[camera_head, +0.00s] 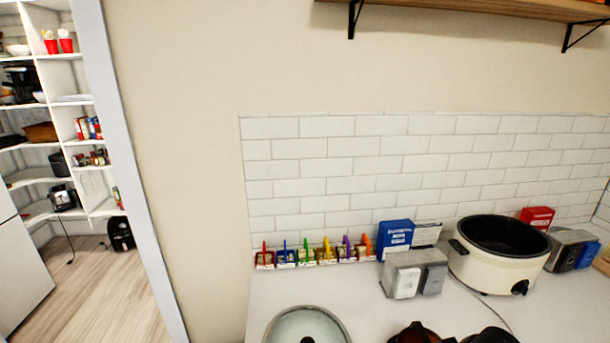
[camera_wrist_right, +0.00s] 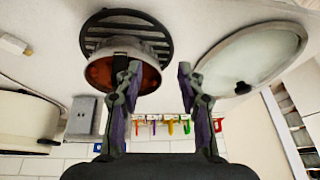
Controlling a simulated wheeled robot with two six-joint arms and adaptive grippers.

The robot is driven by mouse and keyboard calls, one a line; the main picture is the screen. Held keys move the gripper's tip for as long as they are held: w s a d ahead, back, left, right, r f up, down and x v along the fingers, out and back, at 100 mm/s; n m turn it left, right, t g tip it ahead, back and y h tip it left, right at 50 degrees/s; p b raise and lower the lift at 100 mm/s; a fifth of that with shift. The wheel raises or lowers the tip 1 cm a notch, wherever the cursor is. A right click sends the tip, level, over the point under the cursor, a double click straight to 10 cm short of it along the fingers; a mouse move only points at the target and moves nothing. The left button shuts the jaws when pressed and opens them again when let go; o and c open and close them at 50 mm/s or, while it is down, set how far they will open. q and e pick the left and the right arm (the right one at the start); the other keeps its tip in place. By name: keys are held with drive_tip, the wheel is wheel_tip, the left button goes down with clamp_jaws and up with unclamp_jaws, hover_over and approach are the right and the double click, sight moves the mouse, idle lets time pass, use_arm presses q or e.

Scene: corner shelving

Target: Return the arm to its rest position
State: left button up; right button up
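My right gripper (camera_wrist_right: 159,68) shows in the right wrist view, its two fingers apart and nothing between them. That view appears upside down. A pot with a reddish-brown inside (camera_wrist_right: 125,62) sits by a dark ribbed round piece, partly covered by one finger. A glass lid with a dark knob (camera_wrist_right: 252,58) lies on the other side, apart from the fingers. My left gripper is in neither view. The right gripper cannot be made out clearly in the head view.
The counter holds a cream cooker (camera_head: 500,272), a grey metal dispenser (camera_head: 413,272), a blue box (camera_head: 396,236), a red box (camera_head: 537,217) and a row of small coloured containers (camera_head: 314,255). The glass lid (camera_head: 290,322) is at its front. A wooden shelf (camera_head: 480,9) hangs above.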

drive_tip(key=s+a+f+h, duration=0.1)
drive_tip(key=s+a+f, duration=0.15)
drive_tip(key=s, duration=0.35)
drive_tip(key=s+a+f+h, duration=0.1)
drive_tip(key=s+f, duration=0.2)
drive_tip(key=s, duration=0.2)
wheel_tip(320, 180, down, 29)
drive_tip(key=s+d+m+g+b, duration=0.1)
drive_tip(key=s+d+g+b, duration=0.1)
drive_tip(key=s+d+b, duration=0.1)
drive_tip(key=s+f+g+b, duration=0.1)
drive_tip(key=s+f, duration=1.7)
drive_tip(key=shift+s+d+f+b, duration=0.2)
drive_tip(key=shift+d+f+b, duration=0.1)
drive_tip(key=shift+f+b, duration=0.05)
